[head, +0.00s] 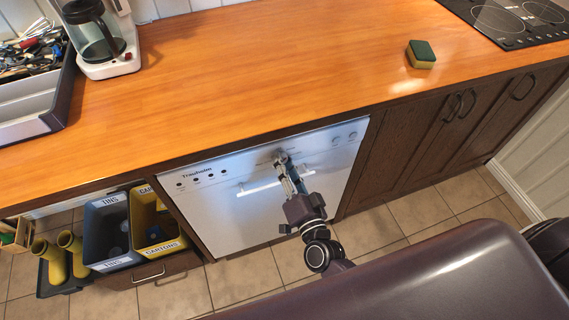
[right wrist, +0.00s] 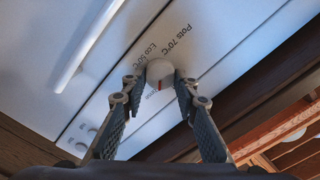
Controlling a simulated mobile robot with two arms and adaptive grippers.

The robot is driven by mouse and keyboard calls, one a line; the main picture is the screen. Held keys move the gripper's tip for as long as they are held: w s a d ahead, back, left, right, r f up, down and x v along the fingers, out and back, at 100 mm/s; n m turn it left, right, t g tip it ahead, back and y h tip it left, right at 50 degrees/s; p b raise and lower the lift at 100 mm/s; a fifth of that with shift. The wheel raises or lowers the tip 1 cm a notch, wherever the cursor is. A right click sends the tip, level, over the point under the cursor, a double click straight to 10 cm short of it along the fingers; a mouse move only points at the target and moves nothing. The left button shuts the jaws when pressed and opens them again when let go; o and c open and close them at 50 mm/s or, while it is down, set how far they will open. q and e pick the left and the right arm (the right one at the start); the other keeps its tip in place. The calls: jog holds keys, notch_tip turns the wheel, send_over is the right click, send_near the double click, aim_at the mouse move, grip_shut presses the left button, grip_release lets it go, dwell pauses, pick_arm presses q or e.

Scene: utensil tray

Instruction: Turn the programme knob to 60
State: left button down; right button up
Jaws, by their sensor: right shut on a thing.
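The programme knob (right wrist: 158,70) is a small round white knob on the white dishwasher front (head: 225,225). In the right wrist view my right gripper (right wrist: 157,84) is shut on it, one finger on each side. A red mark shows on the knob's near edge, between the fingers. The printed labels "Pots 70°C" and "Eco 50°C" show beside the knob; a 60 label cannot be made out. In the head view my right gripper (head: 281,158) reaches the upper middle of the dishwasher panel and hides the knob. My left gripper is not in view.
The dishwasher's bar handle (head: 258,188) lies just left of my right gripper. The wooden countertop (head: 240,60) overhangs above. Open bins (head: 107,262) stand at the left, and dark cabinets (head: 410,150) at the right. A sponge (head: 421,55) sits on the counter.

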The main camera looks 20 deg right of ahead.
jog(key=shift+f+m, duration=0.15)
jog(key=shift+m, duration=0.85)
jog(key=o, duration=1.2)
jog(key=shift+c, duration=0.2)
jog(key=shift+s, duration=0.1)
jog(key=s, duration=1.2)
jog(key=shift+d, duration=0.2)
